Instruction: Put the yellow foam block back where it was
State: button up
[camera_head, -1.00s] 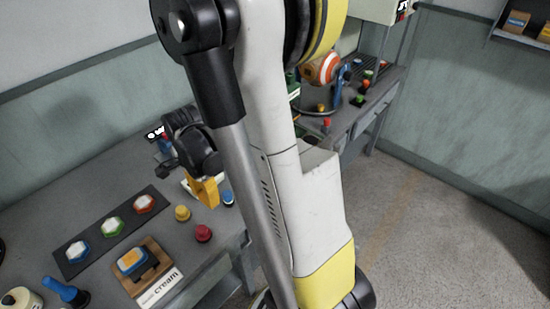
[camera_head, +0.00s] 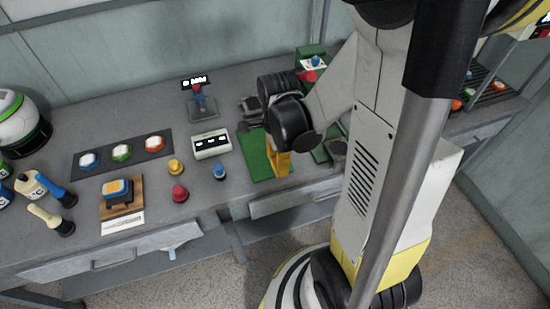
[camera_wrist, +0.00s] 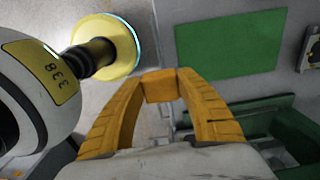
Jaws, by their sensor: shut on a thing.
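My gripper (camera_head: 280,168) has orange-yellow fingers and points down near the green mat (camera_head: 253,152). In the wrist view its fingertips (camera_wrist: 160,84) are shut on the yellow foam block (camera_wrist: 158,86), a small orange-yellow piece between them. In the head view the block is hard to tell from the fingers. The green mat shows in the wrist view as a green rectangle (camera_wrist: 230,40), beyond and to the right of the block, apart from it. The height of the block above the table is hard to tell.
A white box with dark windows (camera_head: 211,144) and a blue button (camera_head: 219,171) stand left of the gripper. Red (camera_head: 180,194) and yellow (camera_head: 176,167) buttons are farther left. A green machine (camera_head: 312,66) stands behind my arm. Open floor lies in front of the bench.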

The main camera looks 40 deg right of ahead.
jog(key=b, duration=0.3)
send_over(266, 163)
notch_tip(266, 163, down, 6)
jog(key=shift+a+f, duration=0.1)
jog(key=shift+f, duration=0.05)
notch_tip(266, 163, down, 4)
jog(key=shift+w+f+b, duration=0.1)
jog(key=shift+b, duration=1.05)
jog(key=o, duration=0.9)
jog(key=shift+f, duration=0.1)
jog(key=o, duration=0.4)
jog(key=shift+r, duration=0.2)
